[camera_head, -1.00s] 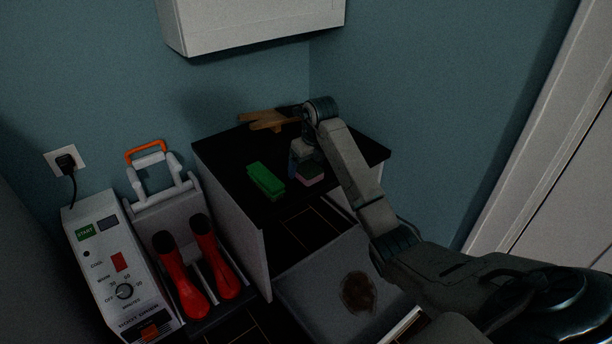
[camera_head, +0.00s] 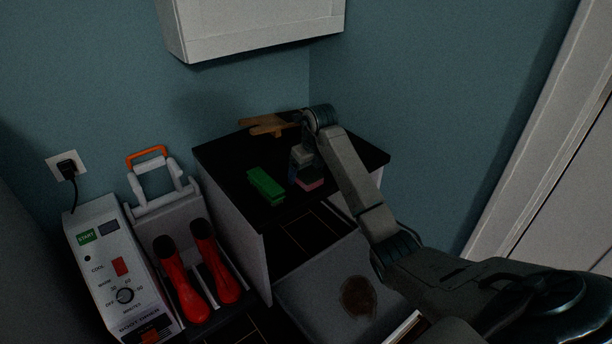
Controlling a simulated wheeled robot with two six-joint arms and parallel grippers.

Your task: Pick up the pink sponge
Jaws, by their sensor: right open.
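The pink sponge (camera_head: 310,184) lies on the black top of the low cabinet (camera_head: 228,168), near its front edge. Its upper side looks darker than its pink side. My right arm comes in from the lower right, and its gripper (camera_head: 297,172) points down just above and beside the sponge. The gripper is open and small in view; I cannot tell whether its fingers touch the sponge. The arm's wrist hides part of the cabinet top behind it. My left gripper does not show.
A green block (camera_head: 265,184) lies left of the sponge, close to the gripper. A wooden object (camera_head: 268,125) lies at the back of the cabinet top. A white wall cabinet (camera_head: 255,25) hangs above. Red boots (camera_head: 180,285) stand at left.

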